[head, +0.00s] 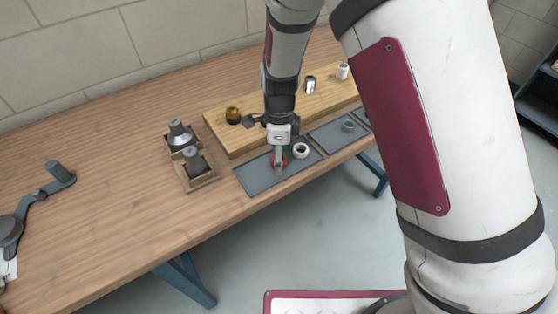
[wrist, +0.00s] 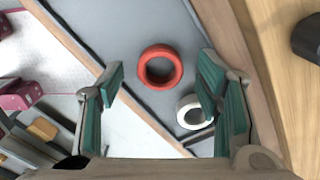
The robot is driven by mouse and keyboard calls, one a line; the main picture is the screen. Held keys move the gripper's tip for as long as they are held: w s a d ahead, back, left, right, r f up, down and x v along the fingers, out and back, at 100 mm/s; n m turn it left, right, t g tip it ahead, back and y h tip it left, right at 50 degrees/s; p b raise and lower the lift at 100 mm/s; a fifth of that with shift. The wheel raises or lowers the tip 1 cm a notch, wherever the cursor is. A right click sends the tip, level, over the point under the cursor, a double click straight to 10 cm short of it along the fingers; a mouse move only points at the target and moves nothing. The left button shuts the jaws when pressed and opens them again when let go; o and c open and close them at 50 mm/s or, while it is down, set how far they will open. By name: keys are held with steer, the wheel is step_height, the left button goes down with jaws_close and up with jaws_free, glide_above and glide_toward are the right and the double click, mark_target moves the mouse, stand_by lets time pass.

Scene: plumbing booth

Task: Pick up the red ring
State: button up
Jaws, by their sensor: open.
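The red ring (wrist: 160,67) lies flat on a grey mat (wrist: 112,18) in the wrist view, between and beyond my open fingers. In the head view only a bit of the red ring (head: 285,161) shows beside my gripper (head: 279,165), which hides the rest. My gripper (wrist: 165,95) is open, with green pads on both fingers and nothing between them. It hangs above the mat, and the ring appears apart from both fingers.
A white ring (head: 301,150) lies right of the red ring on the same mat; it also shows near a finger in the wrist view (wrist: 190,112). A wooden board (head: 222,133) with a brass fitting (head: 233,115) stands behind. A grey ring (head: 348,126) lies on another mat.

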steer(key=shift+f, duration=0.2)
steer(key=c, duration=0.9)
steer(key=shift+c, duration=0.2)
